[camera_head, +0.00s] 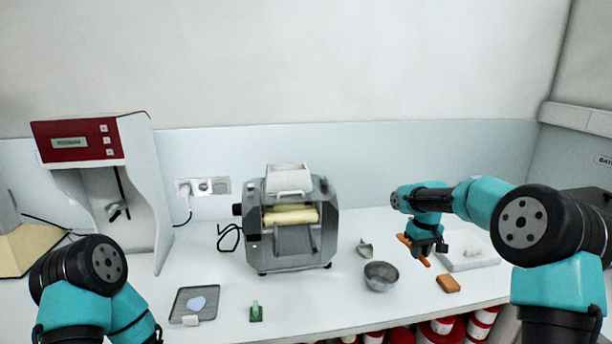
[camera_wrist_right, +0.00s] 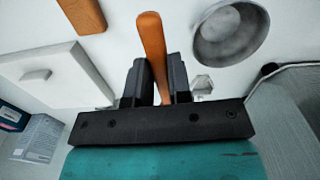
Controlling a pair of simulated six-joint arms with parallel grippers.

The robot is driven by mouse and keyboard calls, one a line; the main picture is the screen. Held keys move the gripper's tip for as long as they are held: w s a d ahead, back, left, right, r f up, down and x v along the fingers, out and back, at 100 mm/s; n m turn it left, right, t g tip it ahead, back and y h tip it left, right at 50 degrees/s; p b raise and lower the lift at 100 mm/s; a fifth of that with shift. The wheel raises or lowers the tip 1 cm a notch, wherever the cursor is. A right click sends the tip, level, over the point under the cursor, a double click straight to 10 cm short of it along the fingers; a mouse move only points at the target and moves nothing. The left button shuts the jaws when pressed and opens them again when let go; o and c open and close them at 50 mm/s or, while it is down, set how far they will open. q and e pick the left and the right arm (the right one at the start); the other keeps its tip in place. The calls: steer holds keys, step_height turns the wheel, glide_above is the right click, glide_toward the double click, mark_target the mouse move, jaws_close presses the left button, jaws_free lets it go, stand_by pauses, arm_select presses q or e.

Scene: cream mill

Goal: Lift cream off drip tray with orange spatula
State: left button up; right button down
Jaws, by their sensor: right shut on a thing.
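The orange spatula (camera_wrist_right: 152,45) is held between the fingers of my right gripper (camera_wrist_right: 155,88), which is shut on it. In the head view, parts of the spatula (camera_head: 425,261) show on either side of the right gripper (camera_head: 428,246), above the right of the bench. The dark, flat drip tray (camera_head: 181,304) lies at the front left of the bench. A pale bluish-white patch of cream (camera_head: 198,304) lies on it. My right gripper is far to the right of the tray. My left arm shows at the lower left, but its gripper is out of view.
The roller mill (camera_head: 290,235) stands mid-bench. A metal bowl (camera_head: 381,276), a small scoop (camera_head: 365,248) and an orange-brown block (camera_head: 448,284) are near the right gripper. A white board (camera_head: 468,257) lies behind. A green item (camera_head: 256,312) and a small white block (camera_head: 191,321) are by the tray.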

steer(key=s+a+r+m, duration=0.1)
steer(key=s+a+r, duration=0.2)
steer(key=s+a, duration=0.2)
steer(key=s+a+r, duration=0.4)
steer(key=s+a, duration=0.1)
steer(key=a, duration=0.6)
steer(key=shift+s+a+r+m, duration=0.2)
steer(key=shift+s+a+m, duration=0.2)
